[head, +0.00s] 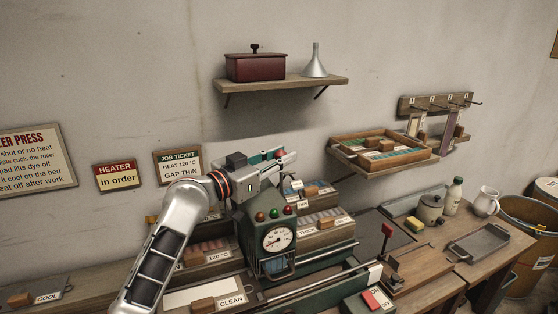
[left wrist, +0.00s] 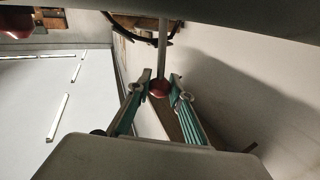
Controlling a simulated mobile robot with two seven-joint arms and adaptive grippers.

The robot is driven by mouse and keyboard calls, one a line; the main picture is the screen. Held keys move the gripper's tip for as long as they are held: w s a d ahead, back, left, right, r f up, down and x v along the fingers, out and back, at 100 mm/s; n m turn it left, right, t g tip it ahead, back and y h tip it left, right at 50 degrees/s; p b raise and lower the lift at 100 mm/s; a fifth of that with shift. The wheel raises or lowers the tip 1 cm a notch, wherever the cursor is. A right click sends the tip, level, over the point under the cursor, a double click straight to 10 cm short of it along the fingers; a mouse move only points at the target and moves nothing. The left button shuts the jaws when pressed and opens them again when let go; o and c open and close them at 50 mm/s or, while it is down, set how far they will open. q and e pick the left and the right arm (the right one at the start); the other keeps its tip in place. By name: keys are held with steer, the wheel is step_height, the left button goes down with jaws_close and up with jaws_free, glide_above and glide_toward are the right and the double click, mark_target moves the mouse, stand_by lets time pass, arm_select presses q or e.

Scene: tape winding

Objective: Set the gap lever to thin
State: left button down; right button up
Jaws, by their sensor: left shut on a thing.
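My left gripper (head: 284,158) reaches in from the left above the green press (head: 264,222) with its round dial. In the left wrist view its two teal-padded fingers close around a dark red knob (left wrist: 159,88) on a thin grey rod (left wrist: 163,45). The gripper is shut on this knob. In the head view the gripper hides the knob and rod. The job ticket (head: 178,166) on the wall reads heat 120 °C, gap thin.
A red-handled lever (head: 386,232) stands right of the press, with a small red-topped switch (head: 370,299) in front. A wooden shelf (head: 300,88) hangs above the gripper. A wall tray (head: 384,150) sits to the right. A CLEAN tray (head: 190,300) lies near my forearm.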

arm_select(q)
steer(key=s+d+f+m+p, duration=0.1)
steer(key=s+d+p, duration=0.1)
steer(key=s, duration=0.4)
steer(key=shift+f+m+h, duration=0.15)
steer(key=shift+m+h, duration=0.15)
arm_select(e)
steer(key=shift+s+d+r, duration=0.15)
steer(key=shift+d+r, duration=0.1)
steer(key=shift+d, duration=0.25)
arm_select(q)
steer(key=c, duration=1.8)
jaws_free()
steer(key=v, duration=1.2)
steer(key=shift+s+f, duration=0.1)
steer(key=shift+f, duration=0.05)
